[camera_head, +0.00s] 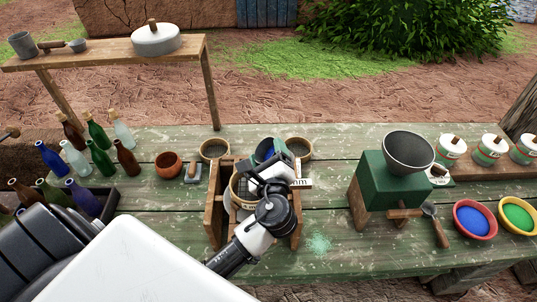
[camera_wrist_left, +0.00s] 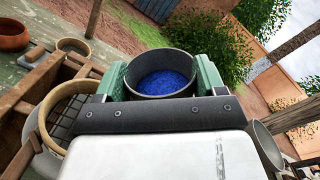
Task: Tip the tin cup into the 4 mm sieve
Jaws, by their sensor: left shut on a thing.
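The tin cup (camera_head: 268,150), dark grey with blue grains (camera_wrist_left: 163,82) inside, is held between the green-padded fingers of my left gripper (camera_wrist_left: 162,80). The gripper (camera_head: 270,155) is shut on the cup and holds it above the far side of a wooden frame (camera_head: 214,205). A round sieve (camera_head: 236,189) with a pale rim sits in that frame, partly hidden by my wrist. Its dark wire mesh shows in the left wrist view (camera_wrist_left: 62,118), beside and below the cup, with no blue grains visible on it. A white label ending in "mm" is partly covered. My right gripper is out of view.
Two more round sieves (camera_head: 214,149) (camera_head: 298,148) lie behind the frame. A green mill with a hopper (camera_head: 408,150) stands right, near bowls of blue (camera_head: 474,220) and green grains (camera_head: 517,215). Several bottles (camera_head: 75,160) stand left.

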